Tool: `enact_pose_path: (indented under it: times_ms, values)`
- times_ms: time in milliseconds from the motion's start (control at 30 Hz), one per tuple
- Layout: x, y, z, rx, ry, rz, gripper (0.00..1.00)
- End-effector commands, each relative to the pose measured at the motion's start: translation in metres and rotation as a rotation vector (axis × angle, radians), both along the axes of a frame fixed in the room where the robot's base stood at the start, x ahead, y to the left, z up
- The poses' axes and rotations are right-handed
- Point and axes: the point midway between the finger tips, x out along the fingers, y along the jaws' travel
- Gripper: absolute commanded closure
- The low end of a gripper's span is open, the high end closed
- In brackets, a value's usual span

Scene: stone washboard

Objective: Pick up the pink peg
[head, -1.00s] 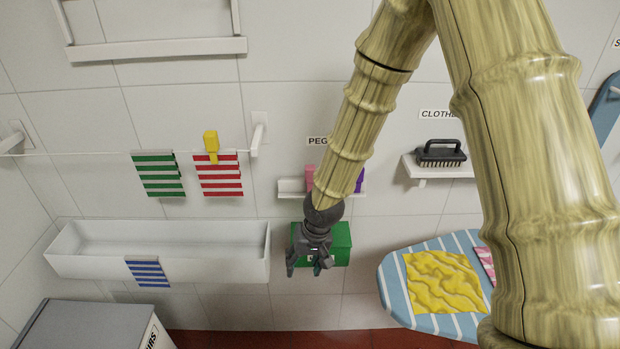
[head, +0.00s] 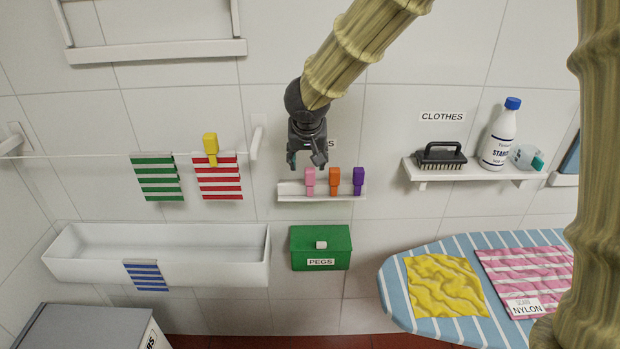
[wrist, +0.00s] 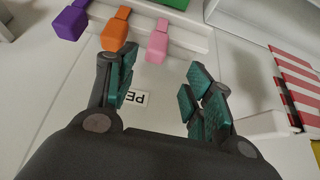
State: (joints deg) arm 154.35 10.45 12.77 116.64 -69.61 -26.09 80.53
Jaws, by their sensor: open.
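The pink peg (head: 309,181) stands upright on a small white wall shelf (head: 290,190), at the left of a short row of pegs. It also shows in the wrist view (wrist: 157,42), beyond the fingers and roughly between them. My gripper (head: 306,163) is open and empty, pointing down just above the pink peg in the head view. In the wrist view its teal-padded fingers (wrist: 160,95) are spread wide with nothing between them. The gripper and the peg look apart.
An orange peg (head: 334,181) and a purple peg (head: 358,180) stand right of the pink one. A green pegs box (head: 321,240) hangs below. Left are a line with striped cloths (head: 157,178), a yellow peg (head: 211,145) and a white trough (head: 200,265).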

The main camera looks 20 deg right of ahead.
Motion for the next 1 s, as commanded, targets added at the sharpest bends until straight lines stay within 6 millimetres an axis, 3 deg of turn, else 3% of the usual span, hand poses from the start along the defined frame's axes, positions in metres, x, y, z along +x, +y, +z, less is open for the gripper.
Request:
enact_pose_path:
  times_ms: [167, 533, 1000]
  values:
    - [0.009, -0.003, -0.017, 0.000, 0.002, 0.000, 0.48]
    - [0.018, -0.008, -0.031, 0.001, 0.003, 0.000, 0.48]
    - [0.037, -0.019, -0.066, 0.001, 0.002, 0.000, 0.48]
